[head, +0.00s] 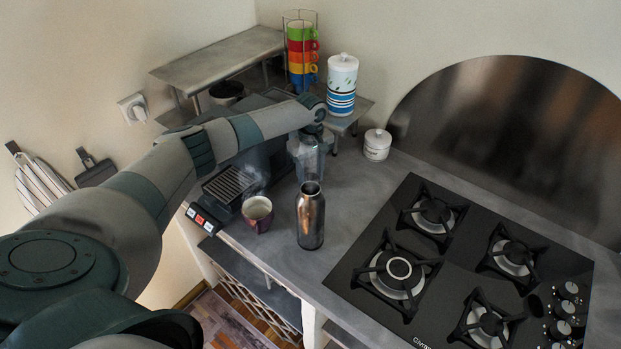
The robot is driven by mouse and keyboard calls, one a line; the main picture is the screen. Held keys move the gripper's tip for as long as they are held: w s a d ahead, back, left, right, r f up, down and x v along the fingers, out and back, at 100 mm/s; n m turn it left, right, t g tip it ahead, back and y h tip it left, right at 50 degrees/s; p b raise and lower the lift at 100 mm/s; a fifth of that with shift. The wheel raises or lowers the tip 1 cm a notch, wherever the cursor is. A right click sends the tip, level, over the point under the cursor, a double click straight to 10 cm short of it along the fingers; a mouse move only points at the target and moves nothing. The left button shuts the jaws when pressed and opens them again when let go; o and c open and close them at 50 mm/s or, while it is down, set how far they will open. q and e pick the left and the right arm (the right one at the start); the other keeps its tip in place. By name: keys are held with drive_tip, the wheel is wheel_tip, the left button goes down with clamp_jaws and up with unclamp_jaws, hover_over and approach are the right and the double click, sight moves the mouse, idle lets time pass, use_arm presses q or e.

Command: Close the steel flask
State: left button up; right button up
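The steel flask (310,222) stands upright on the grey counter, left of the hob. Its mouth shows as a dark open ring with no cap on it. No separate cap can be made out. My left arm reaches in from the left over the coffee machine. My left gripper (309,168) points down just behind the flask's mouth in the picture. Its fingers are small and unclear, so I cannot tell whether they are open or hold anything. My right gripper is not in view.
The gas hob (452,262) is to the right. A small white jar (377,146) and a striped canister (342,85) stand behind. Bare counter lies between flask and hob.

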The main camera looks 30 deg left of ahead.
sight(312, 180)
use_arm(q)
drive_tip(key=shift+r, duration=0.3)
drive_tip(key=r+b, duration=0.2)
drive_tip(key=r, duration=0.1)
drive_tip(key=shift+s+d, duration=0.15)
drive_tip(key=shift+d, duration=0.15)
drive_tip(key=s+d+r+b, duration=0.3)
drive_tip(key=s+d+r, duration=0.3)
drive_tip(key=d+r, duration=0.1)
drive_tip(key=shift+s+d+b, duration=0.35)
drive_tip(key=shift+s+d, duration=0.05)
drive_tip(key=shift+d, duration=0.5)
